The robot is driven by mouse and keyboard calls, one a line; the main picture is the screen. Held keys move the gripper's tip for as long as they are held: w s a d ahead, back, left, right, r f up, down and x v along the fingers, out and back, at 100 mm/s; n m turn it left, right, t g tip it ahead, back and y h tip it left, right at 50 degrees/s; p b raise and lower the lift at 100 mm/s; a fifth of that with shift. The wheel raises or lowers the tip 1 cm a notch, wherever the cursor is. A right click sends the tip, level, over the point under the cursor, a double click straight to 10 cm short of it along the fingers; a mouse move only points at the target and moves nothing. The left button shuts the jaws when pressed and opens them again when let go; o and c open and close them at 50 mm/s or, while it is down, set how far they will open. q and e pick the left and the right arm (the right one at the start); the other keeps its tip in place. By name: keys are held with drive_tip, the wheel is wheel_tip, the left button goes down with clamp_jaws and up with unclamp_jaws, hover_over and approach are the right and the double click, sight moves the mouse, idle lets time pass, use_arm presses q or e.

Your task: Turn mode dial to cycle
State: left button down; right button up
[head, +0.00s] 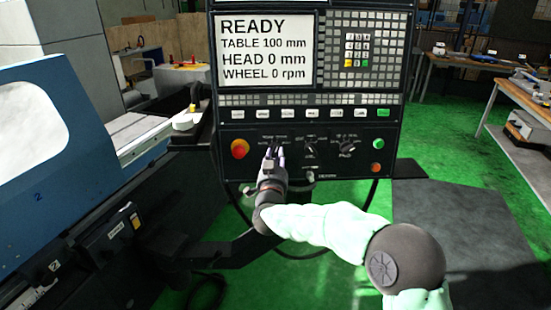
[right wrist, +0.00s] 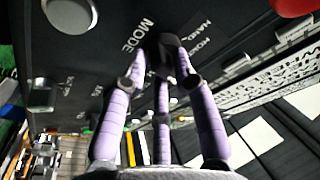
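The black control panel (head: 225,135) stands upright in front of me, with a row of dials below its keys. My right gripper (head: 274,153) is at the left dial of that row and largely hides it in the head view. In the right wrist view, my right gripper's purple fingers (right wrist: 162,62) close in around the dark mode dial (right wrist: 167,42), beside the printed word MODE. The fingertips appear to touch its sides. The dial's pointer cannot be made out. My left gripper is not in view.
The screen (head: 265,50) reads READY, with wheel at 0 rpm. A red button (head: 240,149) sits left of the gripper. Two more dials, one in the middle (head: 310,148) and one at right (head: 347,146), sit to its right. The blue machine cover (head: 60,150) is at left.

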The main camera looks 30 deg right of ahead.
drive_tip(key=shift+o, duration=1)
drive_tip(key=shift+r, duration=0.25)
drive_tip(key=shift+d+f, duration=0.1)
drive_tip(key=shift+f, duration=0.05)
drive_tip(key=v, duration=1.2)
drive_tip(key=shift+f, duration=0.15)
